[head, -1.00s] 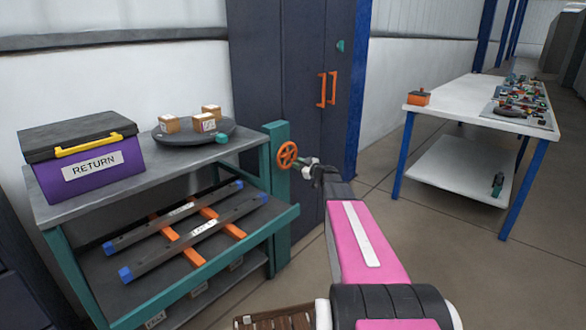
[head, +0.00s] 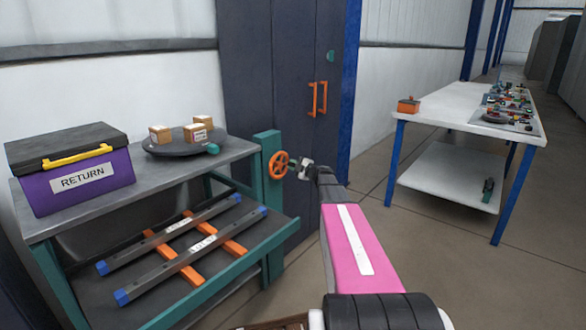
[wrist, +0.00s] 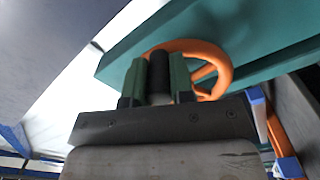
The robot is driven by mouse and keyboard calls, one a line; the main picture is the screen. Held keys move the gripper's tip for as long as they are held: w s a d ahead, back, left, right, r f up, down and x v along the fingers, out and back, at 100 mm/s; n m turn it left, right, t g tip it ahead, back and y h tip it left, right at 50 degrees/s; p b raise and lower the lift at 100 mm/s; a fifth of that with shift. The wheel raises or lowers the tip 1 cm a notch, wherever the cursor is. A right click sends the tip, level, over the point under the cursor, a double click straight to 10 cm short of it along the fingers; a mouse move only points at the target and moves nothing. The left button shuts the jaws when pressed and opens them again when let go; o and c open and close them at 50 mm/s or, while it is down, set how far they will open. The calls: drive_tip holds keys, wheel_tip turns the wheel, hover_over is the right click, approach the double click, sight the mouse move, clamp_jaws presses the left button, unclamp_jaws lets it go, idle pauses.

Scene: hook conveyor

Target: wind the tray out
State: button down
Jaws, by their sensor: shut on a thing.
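An orange handwheel (head: 278,165) is mounted on a teal post (head: 267,200) at the right end of the workbench. My gripper (head: 300,169) is at the wheel's right side. In the wrist view my gripper (wrist: 158,80) is shut on the wheel's dark knob (wrist: 159,72), with the orange rim (wrist: 222,62) just behind. The tray (head: 165,255) is a dark, teal-edged shelf below the bench top and sticks out toward the front. On it lie two dark bars with blue ends (head: 190,256) across orange strips (head: 160,245).
A purple RETURN box (head: 75,180) and a round turntable (head: 180,145) with small cartons (head: 198,133) stand on the bench top (head: 150,172). A dark cabinet (head: 265,70) is behind. A white table (head: 450,110) stands at the right, with open floor between.

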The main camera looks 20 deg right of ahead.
drive_tip(key=shift+r, duration=0.1)
idle(0.4)
drive_tip(key=c, duration=1)
unclamp_jaws()
drive_tip(key=v, duration=1)
drive_tip(key=shift+s+d, duration=0.2)
drive_tip(key=shift+s, duration=0.15)
